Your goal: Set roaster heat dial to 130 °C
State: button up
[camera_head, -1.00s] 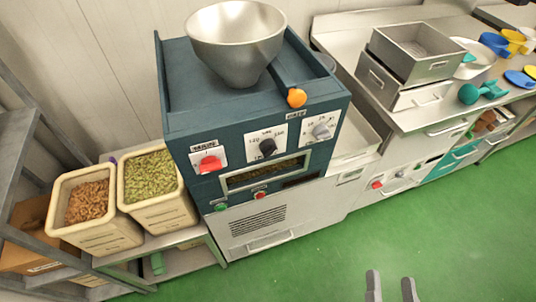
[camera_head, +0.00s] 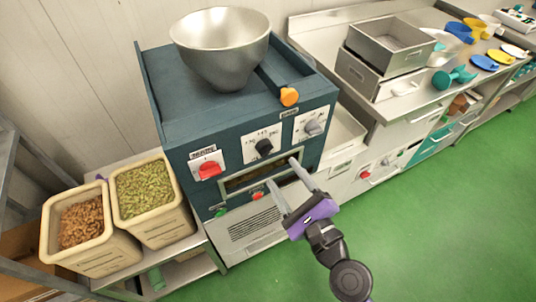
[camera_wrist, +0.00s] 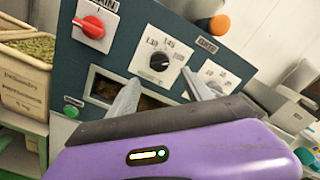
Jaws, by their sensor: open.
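The roaster (camera_head: 235,105) is a dark teal machine with a steel hopper on top. Its heat dial (camera_head: 264,147) is a black knob on a white plate in the middle of the front panel. In the wrist view the black dial (camera_wrist: 159,62) shows below printed numbers that look like 130, 145 and others; its exact setting is too small to tell. My gripper (camera_head: 286,179) is open and empty, in front of the panel, below and to the right of the dial and apart from it. In the wrist view its fingers (camera_wrist: 163,95) point up toward the panel.
A red main switch (camera_head: 209,170) is left of the dial, and a grey knob (camera_head: 313,128) is right of it. An orange-ended gate lever (camera_head: 289,97) sticks out above. The green floor (camera_head: 430,230) is clear.

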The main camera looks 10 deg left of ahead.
aim_at(267, 150)
jog(key=p+x, duration=0.1)
jog(key=x, duration=0.6)
jog(key=shift+w+a, duration=0.2)
jog(key=shift+w, duration=0.15)
jog(key=shift+c, duration=0.2)
grip_shut()
